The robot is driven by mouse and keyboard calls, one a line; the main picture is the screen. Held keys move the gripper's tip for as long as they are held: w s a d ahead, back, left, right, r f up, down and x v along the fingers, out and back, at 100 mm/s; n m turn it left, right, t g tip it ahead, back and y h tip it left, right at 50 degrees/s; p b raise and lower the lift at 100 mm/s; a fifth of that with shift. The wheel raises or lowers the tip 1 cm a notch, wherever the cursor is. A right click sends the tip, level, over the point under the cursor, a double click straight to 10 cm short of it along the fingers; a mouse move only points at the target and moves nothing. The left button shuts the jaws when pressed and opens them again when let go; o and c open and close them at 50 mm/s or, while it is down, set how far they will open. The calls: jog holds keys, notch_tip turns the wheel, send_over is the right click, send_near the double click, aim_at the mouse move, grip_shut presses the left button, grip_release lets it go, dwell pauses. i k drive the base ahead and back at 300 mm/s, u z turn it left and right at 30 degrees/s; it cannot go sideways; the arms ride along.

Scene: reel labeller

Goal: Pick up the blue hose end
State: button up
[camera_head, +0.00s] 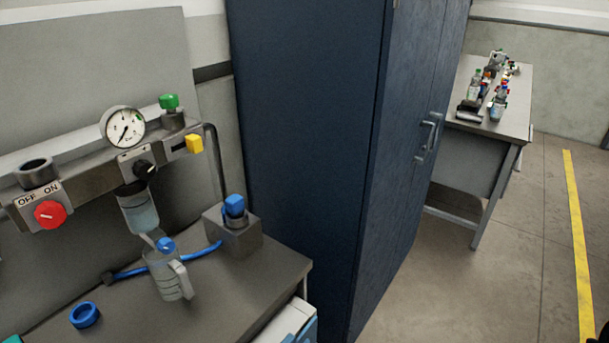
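A blue hose (198,252) lies on the grey bench top at the left. One end, with a dark fitting (107,278), lies free on the bench. The other end meets a grey block (240,240) with a blue cap (235,205) on top.
Above the bench (225,310) is a panel with a gauge (123,128), a red switch (50,214) and a clear bowl (138,212). A blue ring (85,315) lies at the bench front. A tall dark blue cabinet (305,130) stands right of the bench. Floor is clear at right.

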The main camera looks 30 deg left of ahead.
aim_at(235, 203)
jog(key=u, duration=0.5)
jog(key=i, duration=1.1)
jog(key=u, duration=1.15)
jog(key=i, duration=0.35)
jog(key=u, duration=0.4)
